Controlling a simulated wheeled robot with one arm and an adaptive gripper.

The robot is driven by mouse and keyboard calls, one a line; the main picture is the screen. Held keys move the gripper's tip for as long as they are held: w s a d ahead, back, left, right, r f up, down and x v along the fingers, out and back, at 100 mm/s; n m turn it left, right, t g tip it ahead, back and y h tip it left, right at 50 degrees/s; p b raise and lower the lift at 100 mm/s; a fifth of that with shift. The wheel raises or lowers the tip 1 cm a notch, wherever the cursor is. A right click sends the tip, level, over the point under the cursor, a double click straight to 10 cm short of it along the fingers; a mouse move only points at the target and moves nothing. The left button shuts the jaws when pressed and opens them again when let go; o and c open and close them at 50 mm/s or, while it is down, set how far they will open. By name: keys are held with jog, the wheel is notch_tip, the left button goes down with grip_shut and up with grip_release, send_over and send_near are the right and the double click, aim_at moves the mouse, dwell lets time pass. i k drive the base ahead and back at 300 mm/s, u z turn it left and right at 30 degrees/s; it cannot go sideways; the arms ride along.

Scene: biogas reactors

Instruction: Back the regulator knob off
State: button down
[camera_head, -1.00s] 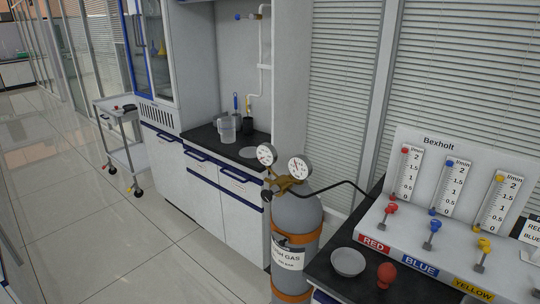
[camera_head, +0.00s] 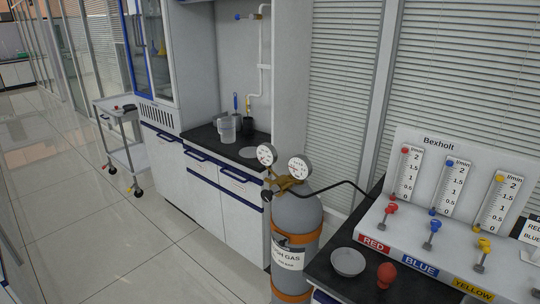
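The gas cylinder (camera_head: 297,212), grey with orange bands and a white label, stands left of the bench end. A brass regulator (camera_head: 289,184) with two round dial gauges, left (camera_head: 266,154) and right (camera_head: 299,169), sits on its top. A small dark knob (camera_head: 266,195) sticks out at the regulator's left side. The gauge needles are too small to read. A black hose (camera_head: 345,184) runs from the regulator to the right, behind the bench panel. My gripper is not in view.
The flowmeter panel (camera_head: 440,142) on the right bench has red, blue and yellow tubes and valves. A white dish (camera_head: 348,262) and a red bulb (camera_head: 386,275) lie before it. A trolley (camera_head: 122,140) stands far left. The tiled floor (camera_head: 90,235) at left is clear.

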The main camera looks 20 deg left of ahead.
aim_at(266, 195)
jog(key=u, duration=1.3)
jog(key=k, duration=1.3)
jog(key=u, duration=0.7)
jog(key=i, duration=0.55)
jog(key=u, duration=0.55)
jog(key=i, duration=1.1)
jog(key=z, duration=0.6)
